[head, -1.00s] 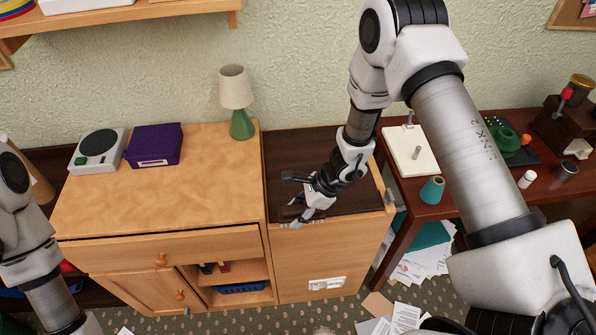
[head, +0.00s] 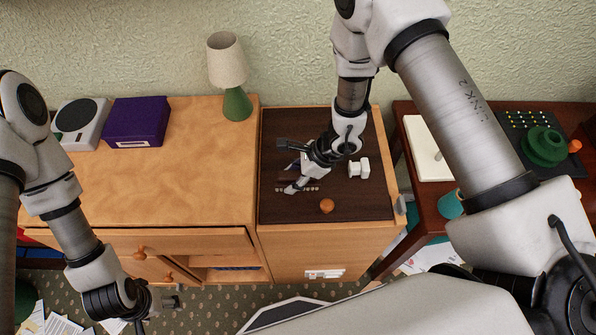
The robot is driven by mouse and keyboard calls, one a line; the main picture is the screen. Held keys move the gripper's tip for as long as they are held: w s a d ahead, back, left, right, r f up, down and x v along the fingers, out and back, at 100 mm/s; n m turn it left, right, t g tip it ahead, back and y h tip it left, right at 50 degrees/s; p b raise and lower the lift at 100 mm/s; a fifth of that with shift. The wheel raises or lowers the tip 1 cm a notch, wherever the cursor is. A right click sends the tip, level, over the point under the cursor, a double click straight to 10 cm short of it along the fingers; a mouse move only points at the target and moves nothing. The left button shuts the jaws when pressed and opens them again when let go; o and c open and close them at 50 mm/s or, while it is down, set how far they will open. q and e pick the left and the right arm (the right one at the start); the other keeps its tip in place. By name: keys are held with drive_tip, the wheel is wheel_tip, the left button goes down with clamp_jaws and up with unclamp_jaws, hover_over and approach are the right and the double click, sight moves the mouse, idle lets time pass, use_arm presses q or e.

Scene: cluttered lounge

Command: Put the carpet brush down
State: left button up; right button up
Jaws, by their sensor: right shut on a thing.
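I cannot tell whether the brush touches that surface. My left gripper (head: 160,314) is low at the bottom left, in front of the drawer unit, with its fingers apart and nothing seen between them.
On the dark top, a white object (head: 359,168) and an orange knob (head: 327,206) stand near the right gripper. A green lamp (head: 237,104) and a purple box (head: 136,121) stand on the lighter cabinet (head: 190,190). The dark top's front right is clear.

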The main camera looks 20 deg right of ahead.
drive_tip(key=shift+w+d, duration=0.1)
drive_tip(key=shift+d, duration=0.05)
drive_tip(key=shift+a+f, duration=0.1)
drive_tip(key=shift+a, duration=0.15)
drive_tip(key=o, duration=0.8)
drive_tip(key=shift+o, duration=1.1)
drive_tip(key=shift+d, duration=0.15)
